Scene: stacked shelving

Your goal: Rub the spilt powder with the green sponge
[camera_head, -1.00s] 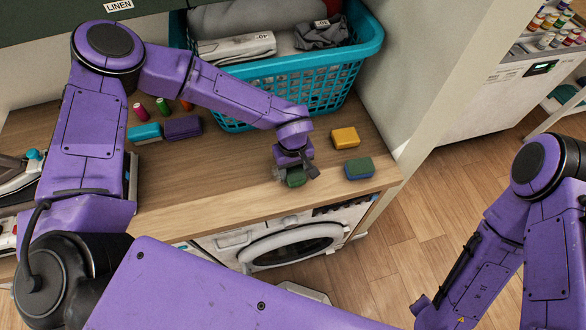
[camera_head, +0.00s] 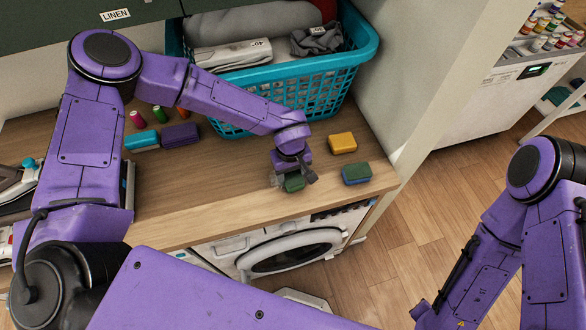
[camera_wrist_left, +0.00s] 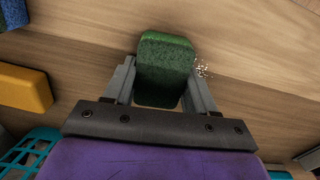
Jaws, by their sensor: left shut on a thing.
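The green sponge (camera_head: 293,183) is held between the fingers of my left gripper (camera_head: 294,179), low over the front part of the wooden counter. In the left wrist view the green sponge (camera_wrist_left: 165,68) sits between the two fingers of the gripper (camera_wrist_left: 160,85), which are shut on it. The spilt powder (camera_wrist_left: 202,68) shows there as a small patch of white specks on the wood, just right of the sponge. I cannot tell whether the sponge's underside touches the counter. My right gripper is out of view; only the right arm shows.
A green-and-blue sponge (camera_head: 356,174) and a yellow sponge (camera_head: 342,143) lie right of the gripper. Teal (camera_head: 141,141) and purple (camera_head: 180,134) sponges lie left, near thread spools (camera_head: 159,115). A teal laundry basket (camera_head: 345,85) stands behind. A washing machine (camera_head: 290,252) is below the counter.

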